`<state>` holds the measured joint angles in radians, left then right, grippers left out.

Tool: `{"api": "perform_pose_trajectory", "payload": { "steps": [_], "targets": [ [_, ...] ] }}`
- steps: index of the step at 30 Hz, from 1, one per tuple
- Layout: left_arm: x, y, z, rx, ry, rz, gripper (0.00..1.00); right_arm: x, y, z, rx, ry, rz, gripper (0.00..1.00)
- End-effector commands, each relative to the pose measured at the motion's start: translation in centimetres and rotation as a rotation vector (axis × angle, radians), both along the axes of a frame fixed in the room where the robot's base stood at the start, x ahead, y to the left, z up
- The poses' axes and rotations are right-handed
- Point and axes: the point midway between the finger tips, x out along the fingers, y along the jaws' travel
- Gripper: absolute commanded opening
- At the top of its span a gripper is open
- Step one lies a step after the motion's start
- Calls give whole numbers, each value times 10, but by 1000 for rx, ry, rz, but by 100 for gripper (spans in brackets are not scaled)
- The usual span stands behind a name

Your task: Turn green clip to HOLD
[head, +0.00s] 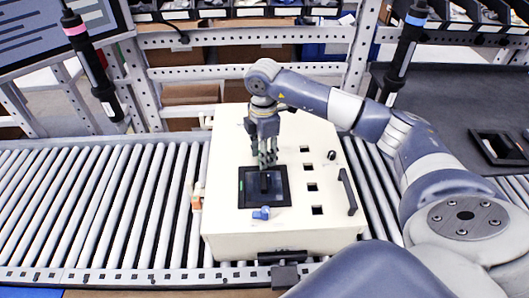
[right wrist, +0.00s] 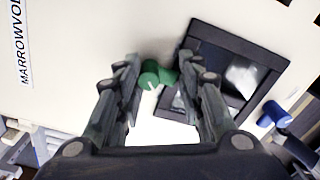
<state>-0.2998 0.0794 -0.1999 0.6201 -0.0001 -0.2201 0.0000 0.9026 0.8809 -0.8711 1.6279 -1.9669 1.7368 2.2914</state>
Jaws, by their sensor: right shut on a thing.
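The green clip (right wrist: 150,76) shows in the right wrist view as a round green part with a white mark, beside the corner of a black-framed window. In the head view it is hidden by the gripper. My right gripper (head: 267,163) points down over the top of the white cabinet (head: 228,150), at the far edge of the framed window. In the right wrist view its fingers (right wrist: 159,62) stand on both sides of the green clip, shut on it. The HOLD lettering cannot be read. My left gripper is not in view.
The black-framed window (head: 246,200) and a blue knob (head: 261,213) lie close to the gripper. A black handle (head: 348,192) is on the cabinet's right. Two hanging screwdrivers (head: 95,70) (head: 402,55) flank the cabinet. A roller conveyor (head: 90,205) runs underneath.

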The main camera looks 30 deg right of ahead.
Motion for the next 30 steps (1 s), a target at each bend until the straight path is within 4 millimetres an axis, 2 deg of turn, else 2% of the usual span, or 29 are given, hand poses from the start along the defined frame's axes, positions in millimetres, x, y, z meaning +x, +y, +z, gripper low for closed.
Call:
{"api": "perform_pose_trajectory", "payload": {
  "steps": [1,15,16,17,18,26,30],
  "targets": [
    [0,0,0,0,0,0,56,6,-1,5,2,-22,-12,11],
    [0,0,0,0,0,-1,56,6,-2,6,0,-23,-25,11],
    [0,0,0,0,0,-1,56,6,-2,6,0,-23,-25,42],
    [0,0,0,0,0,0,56,6,-2,6,0,-23,-25,48],
    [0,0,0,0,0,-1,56,6,-2,6,-1,-23,-25,51],
    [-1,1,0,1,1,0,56,3,-1,3,-1,-12,-22,51],
    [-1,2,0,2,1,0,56,3,-1,11,0,-12,-21,51]
  ]
}}
